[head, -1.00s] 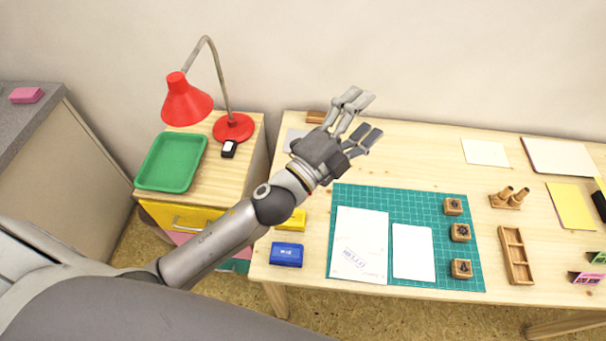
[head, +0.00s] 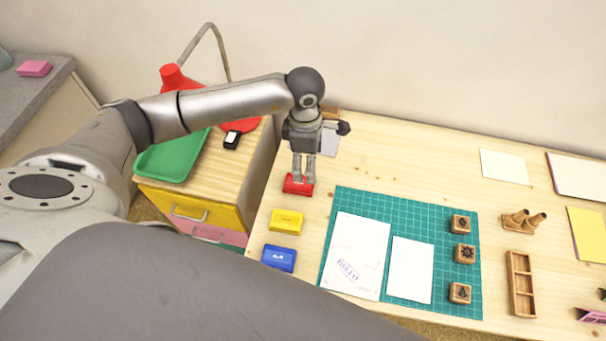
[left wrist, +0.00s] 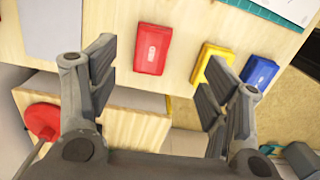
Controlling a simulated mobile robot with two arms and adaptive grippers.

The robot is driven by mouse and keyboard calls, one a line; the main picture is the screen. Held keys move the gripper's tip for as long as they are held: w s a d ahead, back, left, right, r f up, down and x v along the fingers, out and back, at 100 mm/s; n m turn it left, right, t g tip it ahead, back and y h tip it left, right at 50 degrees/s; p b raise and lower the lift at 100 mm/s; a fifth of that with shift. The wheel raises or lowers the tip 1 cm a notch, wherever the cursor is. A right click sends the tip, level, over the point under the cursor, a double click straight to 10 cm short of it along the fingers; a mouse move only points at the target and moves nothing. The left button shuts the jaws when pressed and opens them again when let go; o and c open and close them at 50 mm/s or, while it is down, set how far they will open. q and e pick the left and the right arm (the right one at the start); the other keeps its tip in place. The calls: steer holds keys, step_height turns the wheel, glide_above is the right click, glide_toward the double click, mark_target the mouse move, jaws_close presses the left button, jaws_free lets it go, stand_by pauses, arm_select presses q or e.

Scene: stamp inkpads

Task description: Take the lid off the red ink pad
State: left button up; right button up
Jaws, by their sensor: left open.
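The red ink pad (head: 298,187) lies at the left edge of the wooden table, its lid on. In the left wrist view the red ink pad (left wrist: 152,49) shows a pale label on its top. My left gripper (head: 303,180) points down over it in the head view. In the left wrist view my left gripper (left wrist: 158,75) is open, its fingers spread, with the red pad ahead of them and nothing held. The fingers hide part of the pad in the head view. My right gripper is not in view.
A yellow ink pad (head: 286,221) and a blue ink pad (head: 278,258) lie nearer along the same edge. A green cutting mat (head: 449,202) with papers and wooden stamps is to the right. A red lamp (head: 174,77) and green tray (head: 160,172) stand on the side cabinet.

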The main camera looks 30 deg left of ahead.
arm_select(q)
steer(key=a, duration=0.1)
steer(key=b, duration=0.3)
glide_above(303, 183)
steer(key=shift+y, duration=0.3)
step_height(303, 183, down, 5)
steer(key=shift+r, duration=0.1)
step_height(303, 183, down, 6)
steer(key=b, duration=0.3)
steer(key=shift+w, duration=0.1)
steer(key=shift+r, duration=0.1)
steer(key=c, duration=0.9)
